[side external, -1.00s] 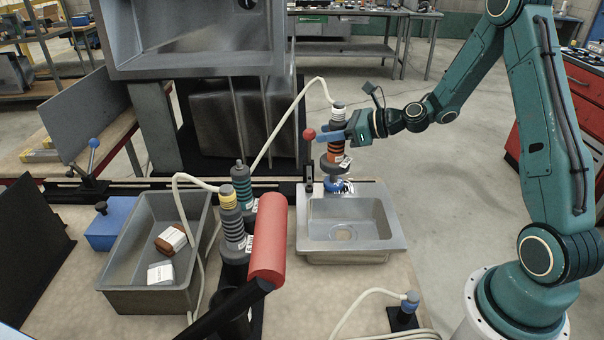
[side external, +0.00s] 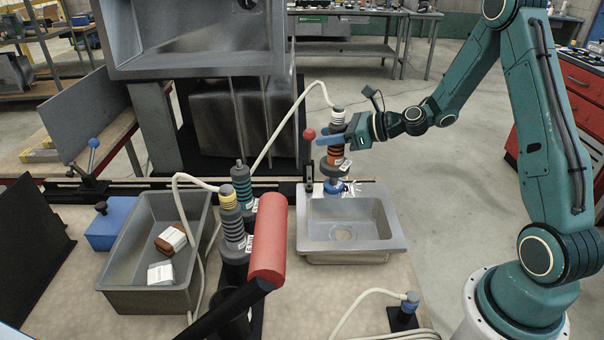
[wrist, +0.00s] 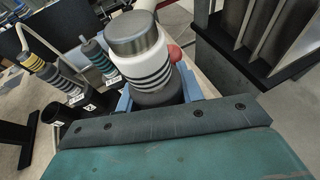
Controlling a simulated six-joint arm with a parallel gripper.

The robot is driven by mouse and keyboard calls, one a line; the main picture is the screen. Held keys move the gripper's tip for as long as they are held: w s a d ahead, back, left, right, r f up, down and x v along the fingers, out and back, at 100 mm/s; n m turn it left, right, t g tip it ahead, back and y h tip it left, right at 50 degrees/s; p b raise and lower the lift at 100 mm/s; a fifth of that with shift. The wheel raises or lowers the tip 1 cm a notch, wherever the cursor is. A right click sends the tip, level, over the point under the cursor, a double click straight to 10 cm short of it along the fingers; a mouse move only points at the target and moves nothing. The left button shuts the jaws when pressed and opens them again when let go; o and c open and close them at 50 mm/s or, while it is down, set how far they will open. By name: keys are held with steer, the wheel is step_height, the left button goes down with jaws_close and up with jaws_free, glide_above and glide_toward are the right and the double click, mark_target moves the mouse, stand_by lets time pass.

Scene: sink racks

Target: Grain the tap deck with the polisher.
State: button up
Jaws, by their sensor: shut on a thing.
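My gripper (side external: 333,140) is shut on the polisher (side external: 335,155), an upright tool with a white and grey top and an orange band. In the wrist view the polisher (wrist: 138,50) stands between the blue fingers. The polisher is over the back edge of the steel sink (side external: 390,228), at the tap deck (side external: 312,192). A blue part with a pale, spiky patch shows at its lower end against the deck. The exact contact there is too small to tell.
Two other tools stand left of the sink, one yellow-topped (side external: 229,200) and one teal (side external: 242,175). A red roller (side external: 268,240) and a red-knobbed lever (side external: 309,134) stand close by. A grey bin (side external: 150,297) holds two blocks. A hose (side external: 290,105) runs to the polisher.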

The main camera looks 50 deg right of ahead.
steer(key=shift+d+f, duration=0.1)
stand_by(0.4)
steer(key=shift+s+d, duration=0.8)
steer(key=shift+s, duration=0.05)
steer(key=shift+d, duration=0.1)
steer(key=shift+s+d, duration=0.8)
steer(key=shift+s, duration=0.1)
step_height(320, 180, up, 7)
stand_by(0.8)
stand_by(0.5)
